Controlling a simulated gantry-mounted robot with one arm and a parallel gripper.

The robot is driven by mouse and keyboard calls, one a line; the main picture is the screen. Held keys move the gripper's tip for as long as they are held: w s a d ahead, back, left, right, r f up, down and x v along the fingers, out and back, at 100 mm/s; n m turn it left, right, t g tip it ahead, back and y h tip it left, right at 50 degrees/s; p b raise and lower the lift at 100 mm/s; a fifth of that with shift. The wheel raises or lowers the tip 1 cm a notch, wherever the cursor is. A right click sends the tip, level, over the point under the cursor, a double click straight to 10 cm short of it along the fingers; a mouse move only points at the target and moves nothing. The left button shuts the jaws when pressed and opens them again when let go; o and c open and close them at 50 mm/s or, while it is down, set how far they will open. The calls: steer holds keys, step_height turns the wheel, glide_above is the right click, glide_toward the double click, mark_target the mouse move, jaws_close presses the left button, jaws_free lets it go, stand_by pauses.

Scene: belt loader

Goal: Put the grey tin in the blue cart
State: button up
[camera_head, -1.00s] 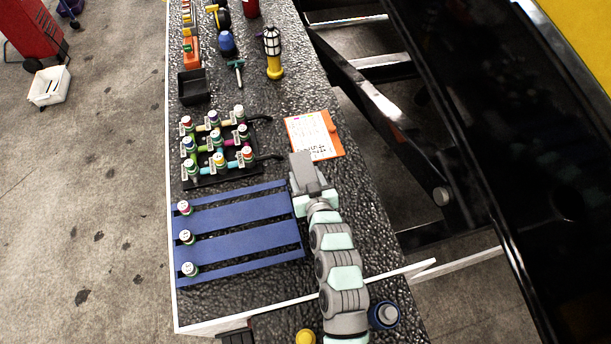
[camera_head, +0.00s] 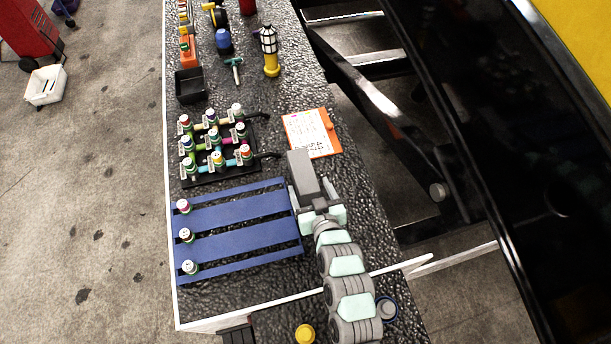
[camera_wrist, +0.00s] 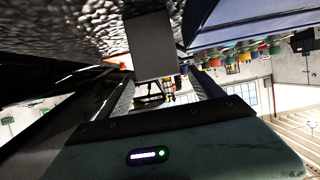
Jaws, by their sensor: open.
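A plain grey box-like thing (camera_head: 303,175), which I take for the grey tin, stands on the dark textured table at the right edge of the blue slats. It also shows in the wrist view (camera_wrist: 152,45), beyond and between my fingers. My gripper (camera_head: 314,190) is open, with one finger on each side of the tin's near end; I cannot tell if they touch it. A low blue slatted platform (camera_head: 240,212) lies just left of my gripper. No wheels show on it, so I cannot tell if it is the blue cart.
Three small bottles (camera_head: 186,235) stand along the platform's left side. A black rack (camera_head: 222,173) of several bottles lies above it. An orange clipboard (camera_head: 313,133) lies beyond the tin. A yellow lantern (camera_head: 270,52) and black bin (camera_head: 191,85) stand farther up.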

steer(key=v, duration=0.4)
steer(key=shift+s+r, duration=0.25)
steer(key=shift+s, duration=0.1)
steer(key=shift+c, duration=1.2)
